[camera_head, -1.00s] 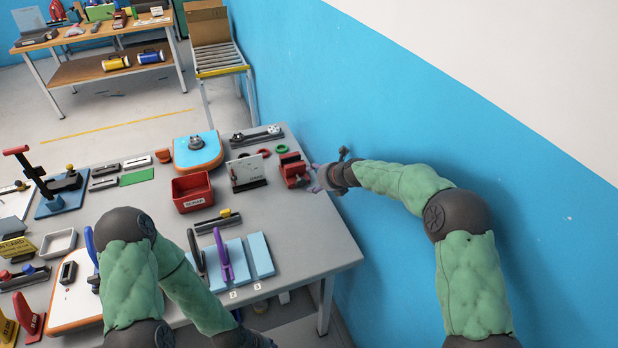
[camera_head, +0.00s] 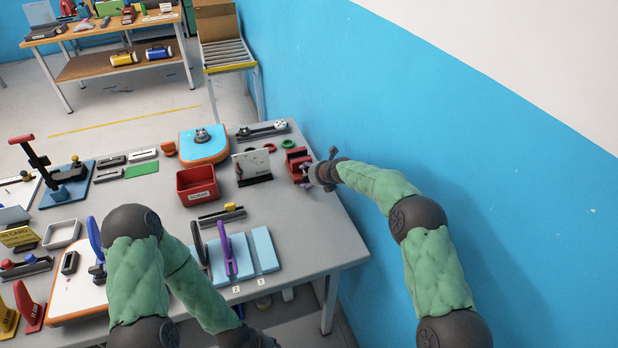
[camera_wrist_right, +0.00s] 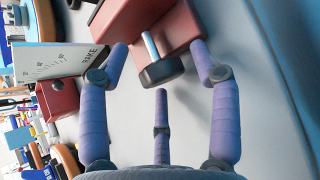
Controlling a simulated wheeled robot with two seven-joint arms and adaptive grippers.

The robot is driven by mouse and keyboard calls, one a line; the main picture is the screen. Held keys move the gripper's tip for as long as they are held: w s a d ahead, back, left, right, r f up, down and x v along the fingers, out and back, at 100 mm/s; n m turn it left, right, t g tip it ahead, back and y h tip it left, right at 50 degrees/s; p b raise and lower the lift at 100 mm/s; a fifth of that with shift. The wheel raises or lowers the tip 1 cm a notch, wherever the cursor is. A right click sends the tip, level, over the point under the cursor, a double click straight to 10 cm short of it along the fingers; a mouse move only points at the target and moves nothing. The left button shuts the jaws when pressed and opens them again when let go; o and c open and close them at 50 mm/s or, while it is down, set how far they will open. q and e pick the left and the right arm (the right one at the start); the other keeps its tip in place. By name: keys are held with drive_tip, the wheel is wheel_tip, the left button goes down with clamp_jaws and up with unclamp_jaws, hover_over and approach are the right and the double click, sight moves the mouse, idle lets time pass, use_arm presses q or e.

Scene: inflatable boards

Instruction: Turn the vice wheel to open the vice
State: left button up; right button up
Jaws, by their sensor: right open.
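The red vice (camera_head: 296,157) stands near the right edge of the grey table. In the right wrist view its red body (camera_wrist_right: 135,18) is at the top, with a pale metal shaft leading to a dark wheel (camera_wrist_right: 163,71). My right gripper (camera_head: 310,174) is at the near right side of the vice. In the right wrist view its purple fingers (camera_wrist_right: 160,62) are open, spread to the left, right and below the wheel, with visible gaps and no clear contact. My left forearm reaches to the lower edge of the head view; its gripper is out of view.
A white panel (camera_head: 251,166) stands just left of the vice, close to one finger in the wrist view. A red bin (camera_head: 197,186) is further left. The blue wall (camera_head: 440,130) rises close beside my right arm. The table's front right is clear.

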drive_tip(key=c, duration=1.1)
drive_tip(key=shift+r, duration=0.1)
drive_tip(key=shift+c, duration=0.4)
